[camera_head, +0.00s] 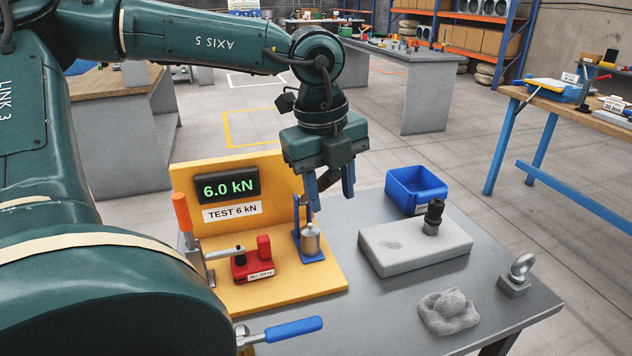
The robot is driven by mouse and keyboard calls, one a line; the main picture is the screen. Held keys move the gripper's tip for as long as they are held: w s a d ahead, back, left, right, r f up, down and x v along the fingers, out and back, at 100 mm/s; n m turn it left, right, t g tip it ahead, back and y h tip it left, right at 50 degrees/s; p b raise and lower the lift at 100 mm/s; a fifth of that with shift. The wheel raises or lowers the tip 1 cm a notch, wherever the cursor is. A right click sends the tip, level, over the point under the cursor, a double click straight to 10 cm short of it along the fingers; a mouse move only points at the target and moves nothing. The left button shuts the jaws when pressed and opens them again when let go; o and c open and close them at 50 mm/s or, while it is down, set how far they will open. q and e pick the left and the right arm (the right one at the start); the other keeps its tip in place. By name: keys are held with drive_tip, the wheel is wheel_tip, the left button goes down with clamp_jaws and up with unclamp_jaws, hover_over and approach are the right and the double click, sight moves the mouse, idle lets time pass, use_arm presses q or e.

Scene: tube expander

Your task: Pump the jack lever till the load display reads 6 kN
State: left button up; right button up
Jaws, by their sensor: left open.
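The load display (226,187) on the yellow back panel reads 6.0 kN in green digits. A label (232,211) below it says TEST 6 kN. The lever with an orange grip (183,212) stands nearly upright at the left of the panel, on a grey metal shank. The small red jack (253,264) sits on the yellow base to its right. My left gripper (331,192) is open and empty, pointing down above the right edge of the yellow base. It is well to the right of the lever and apart from it. My right gripper is not in view.
A blue frame (302,217) holding a metal cylinder (311,241) stands below and left of the gripper. The grey bench (400,300) carries a blue bin (416,187), a pale block (413,247), a crumpled cloth (448,310) and an eyebolt block (516,280). A blue-handled tool (292,329) lies in front.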

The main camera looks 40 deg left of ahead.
use_arm(q)
drive_tip(key=shift+s+a+r+p, duration=0.15)
drive_tip(key=shift+r+p, duration=0.45)
drive_tip(key=shift+r, duration=0.55)
drive_tip(key=shift+s+d+r+p, duration=0.15)
drive_tip(key=shift+r+p, duration=0.4)
drive_tip(key=shift+r, duration=0.6)
drive_tip(key=shift+s+a+r+p, duration=0.15)
drive_tip(key=shift+r+p, duration=0.45)
drive_tip(key=shift+r, duration=0.55)
